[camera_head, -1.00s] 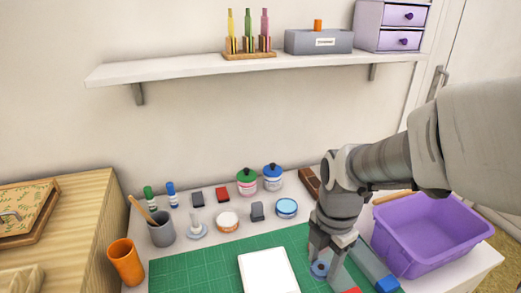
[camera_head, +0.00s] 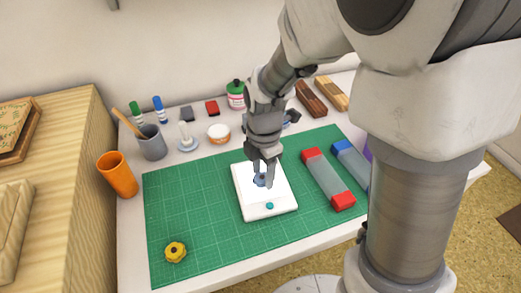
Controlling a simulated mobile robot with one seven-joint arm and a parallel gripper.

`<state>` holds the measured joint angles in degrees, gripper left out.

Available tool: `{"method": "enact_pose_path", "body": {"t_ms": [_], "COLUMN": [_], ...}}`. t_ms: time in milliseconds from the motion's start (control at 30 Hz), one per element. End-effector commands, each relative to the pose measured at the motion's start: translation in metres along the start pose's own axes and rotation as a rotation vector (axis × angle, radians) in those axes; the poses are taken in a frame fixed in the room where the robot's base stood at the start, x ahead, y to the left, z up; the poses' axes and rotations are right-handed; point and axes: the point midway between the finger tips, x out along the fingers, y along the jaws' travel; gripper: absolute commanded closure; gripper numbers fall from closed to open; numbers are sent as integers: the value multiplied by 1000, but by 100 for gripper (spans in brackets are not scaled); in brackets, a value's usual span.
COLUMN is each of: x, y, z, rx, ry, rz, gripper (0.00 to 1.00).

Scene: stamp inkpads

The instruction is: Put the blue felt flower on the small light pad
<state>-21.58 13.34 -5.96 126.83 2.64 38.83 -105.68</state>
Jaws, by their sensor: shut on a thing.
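The blue felt flower (camera_head: 260,180) is between the fingers of my gripper (camera_head: 264,178), partly hidden by them. My gripper is shut on it and points down over the white, light pad (camera_head: 248,205). The flower is over the middle of the pad; I cannot tell whether it touches the surface. The pad lies flat on the green cutting mat (camera_head: 200,190). A small teal round spot (camera_head: 269,205) shows on the pad just in front of the flower.
A yellow flower (camera_head: 176,252) lies at the mat's front left. Two red- and blue-ended cases (camera_head: 325,178) lie to the right. An orange cup (camera_head: 118,176) and grey cup (camera_head: 152,143) stand left. Inkpads, jars and markers line the back. The mat left of the pad is clear.

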Motion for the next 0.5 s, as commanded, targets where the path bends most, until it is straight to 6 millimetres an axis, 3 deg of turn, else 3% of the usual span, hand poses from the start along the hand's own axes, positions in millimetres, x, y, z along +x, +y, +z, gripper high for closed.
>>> {"method": "enact_pose_path", "body": {"t_ms": [67,433,467,500], "x": [10,14,12,12], "y": [-1,-1,0,0], "z": [0,0,0,0], "rx": [0,0,-1,-1], "ry": [0,0,0,-1], "rz": [-2,0,0,0], "gripper": [96,96,41,33]}}
